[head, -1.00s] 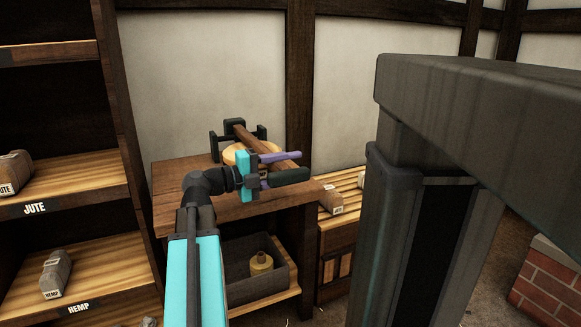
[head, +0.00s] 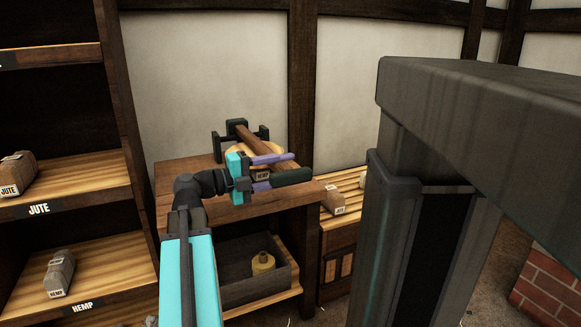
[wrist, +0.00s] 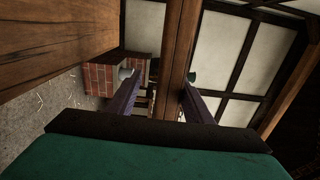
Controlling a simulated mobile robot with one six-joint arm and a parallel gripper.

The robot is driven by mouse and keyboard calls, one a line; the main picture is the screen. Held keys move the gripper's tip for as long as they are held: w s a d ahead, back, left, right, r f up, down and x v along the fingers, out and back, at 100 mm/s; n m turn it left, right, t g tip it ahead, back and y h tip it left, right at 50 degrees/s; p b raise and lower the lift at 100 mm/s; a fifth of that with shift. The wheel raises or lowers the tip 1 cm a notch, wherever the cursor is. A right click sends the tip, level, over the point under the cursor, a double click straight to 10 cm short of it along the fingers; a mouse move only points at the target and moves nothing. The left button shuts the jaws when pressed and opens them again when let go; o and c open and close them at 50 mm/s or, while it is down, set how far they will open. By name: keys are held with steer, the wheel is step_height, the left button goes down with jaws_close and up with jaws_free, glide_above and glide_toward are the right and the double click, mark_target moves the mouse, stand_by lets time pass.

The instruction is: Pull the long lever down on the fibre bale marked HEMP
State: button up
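The bale press on the wooden table (head: 190,172) has a long brown lever (head: 255,143) with a black end grip (head: 291,177), still raised at a slant. The small HEMP bale (head: 262,176) shows its label under the lever, partly hidden by my gripper. My gripper (head: 272,171), cyan with purple fingers, is open at the lever; the upper finger crosses in front of it. In the wrist view my spread fingers (wrist: 162,98) have a long brown beam (wrist: 180,45) between them, seemingly the lever. Whether they touch it I cannot tell.
Shelves at left hold another HEMP bale (head: 59,273) and a JUTE bale (head: 17,176). A grey bin (head: 233,288) sits under the table. A small bale (head: 333,200) lies on the low bench at right. A large dark column (head: 415,240) blocks the right foreground.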

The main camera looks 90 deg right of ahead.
steer(key=p+v, duration=0.3)
steer(key=v, duration=0.7)
steer(key=shift+w+a, duration=0.2)
steer(key=shift+a, duration=0.05)
steer(key=shift+c, duration=0.2)
